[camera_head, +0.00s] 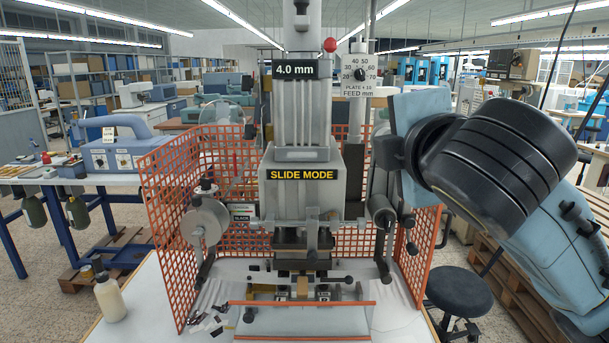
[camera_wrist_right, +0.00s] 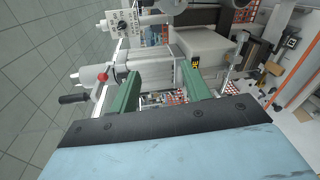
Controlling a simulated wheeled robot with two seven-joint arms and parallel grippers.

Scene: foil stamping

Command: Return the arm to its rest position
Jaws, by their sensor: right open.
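My right arm (camera_head: 500,150) is raised at the right of the head view, in front of the right part of the stamping machine (camera_head: 303,200). In the right wrist view my right gripper (camera_wrist_right: 160,76) shows two green fingers, spread apart, with nothing held between them. The fingers point toward the machine, which appears turned on its side in that view. From these frames I cannot tell how far the fingertips are from the machine. My left arm and gripper are not in view.
An orange mesh guard (camera_head: 165,235) surrounds the machine's sides and back. A white bottle (camera_head: 109,298) stands at the table's left. Small dark and light pieces (camera_head: 208,320) lie near the press's base. A black stool (camera_head: 459,292) is at the right, beside wooden pallets (camera_head: 515,290).

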